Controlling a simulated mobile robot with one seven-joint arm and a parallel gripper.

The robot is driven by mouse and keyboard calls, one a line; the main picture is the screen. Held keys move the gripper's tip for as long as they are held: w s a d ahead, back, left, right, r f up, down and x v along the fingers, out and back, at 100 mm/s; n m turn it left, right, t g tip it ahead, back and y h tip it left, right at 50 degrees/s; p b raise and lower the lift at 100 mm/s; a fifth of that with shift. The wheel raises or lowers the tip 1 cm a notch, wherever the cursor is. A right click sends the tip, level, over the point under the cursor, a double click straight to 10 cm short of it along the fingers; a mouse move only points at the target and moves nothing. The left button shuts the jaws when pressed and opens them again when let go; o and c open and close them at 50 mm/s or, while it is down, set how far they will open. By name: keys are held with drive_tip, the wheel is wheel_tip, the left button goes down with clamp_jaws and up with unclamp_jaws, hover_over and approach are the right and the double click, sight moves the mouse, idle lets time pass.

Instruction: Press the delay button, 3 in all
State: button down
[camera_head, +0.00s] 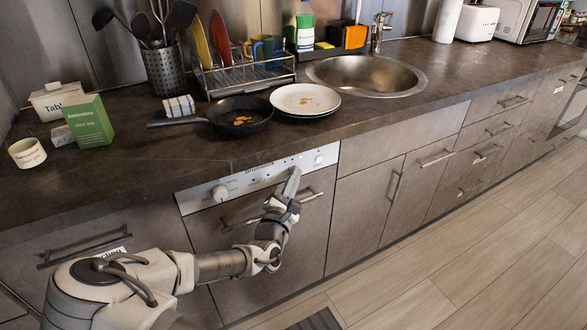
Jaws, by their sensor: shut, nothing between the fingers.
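The dishwasher's light control panel (250,181) runs under the worktop edge, above a brown door (225,240) with a bar handle. I cannot tell whether the tip touches the panel.
A black pan (240,115) and stacked plates (305,99) stand on the worktop above the panel. A dish rack (245,75) and sink (366,76) are behind. Drawers and cabinets (365,200) continue to the right. The wooden floor (450,265) in front is mostly clear.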

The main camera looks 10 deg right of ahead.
drive_tip(key=shift+s+d, duration=0.2)
drive_tip(key=shift+s, duration=0.55)
drive_tip(key=shift+s, duration=0.1)
drive_tip(key=s, duration=0.1)
drive_tip(key=s+d, duration=0.1)
drive_tip(key=s, duration=0.1)
drive_tip(key=s+p, duration=0.1)
drive_tip(key=shift+s+d, duration=0.25)
drive_tip(key=shift+s, duration=0.05)
idle(0.6)
